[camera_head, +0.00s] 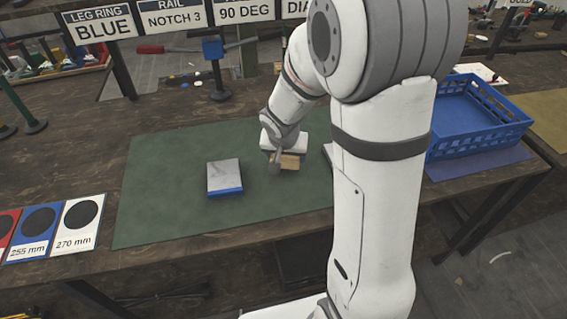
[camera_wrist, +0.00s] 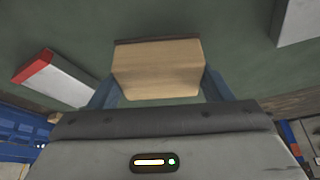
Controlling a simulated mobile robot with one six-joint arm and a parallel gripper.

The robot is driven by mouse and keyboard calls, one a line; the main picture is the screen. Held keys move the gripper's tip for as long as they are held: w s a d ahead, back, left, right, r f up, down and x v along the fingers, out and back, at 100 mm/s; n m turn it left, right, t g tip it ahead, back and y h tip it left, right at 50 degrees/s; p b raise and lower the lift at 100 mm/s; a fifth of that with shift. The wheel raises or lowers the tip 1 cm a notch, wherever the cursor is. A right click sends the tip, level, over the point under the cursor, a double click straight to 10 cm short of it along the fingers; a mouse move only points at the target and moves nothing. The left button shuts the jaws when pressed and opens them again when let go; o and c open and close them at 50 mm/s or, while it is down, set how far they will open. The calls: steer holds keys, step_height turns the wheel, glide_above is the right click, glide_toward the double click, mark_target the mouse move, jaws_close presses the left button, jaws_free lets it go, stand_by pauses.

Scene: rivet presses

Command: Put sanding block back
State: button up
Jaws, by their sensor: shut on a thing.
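A light wooden block with a dark strip along one edge, which I take for the sanding block (camera_head: 288,162), shows at my gripper over the green mat. It also fills the middle of the wrist view (camera_wrist: 158,72). My gripper (camera_head: 278,157) is shut on it, with a blue finger at either side in the wrist view. I cannot tell whether the block touches the mat or hangs just above it.
On the green mat (camera_head: 160,190) lies a grey block with a blue edge (camera_head: 224,176). A grey block with a red end (camera_wrist: 55,78) lies nearby. A blue crate (camera_head: 480,115) stands right, and size cards (camera_head: 38,222) lie left. The mat's front left is clear.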

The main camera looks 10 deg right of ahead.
mark_target(286, 162)
steer(key=shift+f+b, duration=0.35)
steer(key=shift+f, duration=1.1)
steer(key=shift+f, duration=0.2)
steer(key=o, duration=0.9)
steer(key=shift+o, duration=0.2)
steer(key=shift+r, duration=0.1)
